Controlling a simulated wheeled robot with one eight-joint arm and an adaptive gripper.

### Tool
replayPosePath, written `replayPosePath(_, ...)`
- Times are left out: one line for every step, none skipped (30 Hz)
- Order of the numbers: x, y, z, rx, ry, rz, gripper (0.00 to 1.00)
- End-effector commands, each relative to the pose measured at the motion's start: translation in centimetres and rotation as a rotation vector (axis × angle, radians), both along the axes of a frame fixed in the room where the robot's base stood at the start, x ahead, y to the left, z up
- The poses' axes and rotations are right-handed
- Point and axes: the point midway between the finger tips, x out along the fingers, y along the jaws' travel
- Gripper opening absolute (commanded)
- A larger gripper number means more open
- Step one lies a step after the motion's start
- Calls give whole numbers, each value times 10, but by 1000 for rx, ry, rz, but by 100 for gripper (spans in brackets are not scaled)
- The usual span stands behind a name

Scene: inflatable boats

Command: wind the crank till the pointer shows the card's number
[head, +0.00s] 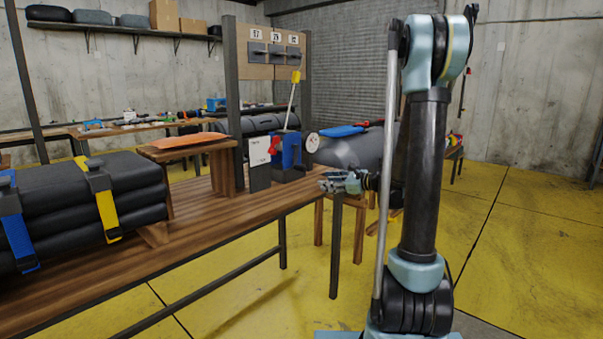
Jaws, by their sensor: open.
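A blue device (290,152) stands near the right end of the wooden workbench (205,222). A red part (274,145), which looks like the crank's handle, is on its left side. A round white dial (312,143) is at its right; its pointer and marks are too small to read. A white card (259,151) stands on a dark holder to the left of the device; its number is not readable. My gripper (328,182) is open and empty, apart from the device, in front of and below the dial near the bench's right end.
Black rolled bundles with blue and yellow straps (92,182) fill the bench's left side. An orange flat item (190,140) lies on a small wooden stand. A numbered board (270,52) rises behind. Yellow floor (510,240) at right is clear.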

Motion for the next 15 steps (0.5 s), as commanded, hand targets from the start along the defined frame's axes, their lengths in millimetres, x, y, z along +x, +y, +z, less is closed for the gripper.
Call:
replayPosePath(12, -2, -1, 60, 23, -20, 41)
replayPosePath(17, -4, -2, 96, 39, -31, 41)
replayPosePath(24, -5, -2, 142, 58, -43, 41)
replayPosePath(28, -6, -2, 174, 73, -51, 41)
replayPosePath(32, -8, -2, 204, 84, -58, 41)
replayPosePath(37, -9, -3, 240, 100, -66, 41)
replayPosePath(40, -11, -3, 264, 111, -72, 41)
replayPosePath(43, -12, -3, 286, 120, -76, 41)
replayPosePath(46, -13, -4, 309, 131, -82, 41)
replayPosePath(48, -14, -4, 324, 137, -85, 41)
replayPosePath(49, -14, -4, 337, 142, -87, 41)
replayPosePath(51, -15, -4, 349, 148, -90, 41)
replayPosePath(52, -15, -4, 357, 152, -91, 41)
replayPosePath(53, -15, -4, 362, 154, -91, 41)
replayPosePath(54, -13, -4, 367, 156, -92, 41)
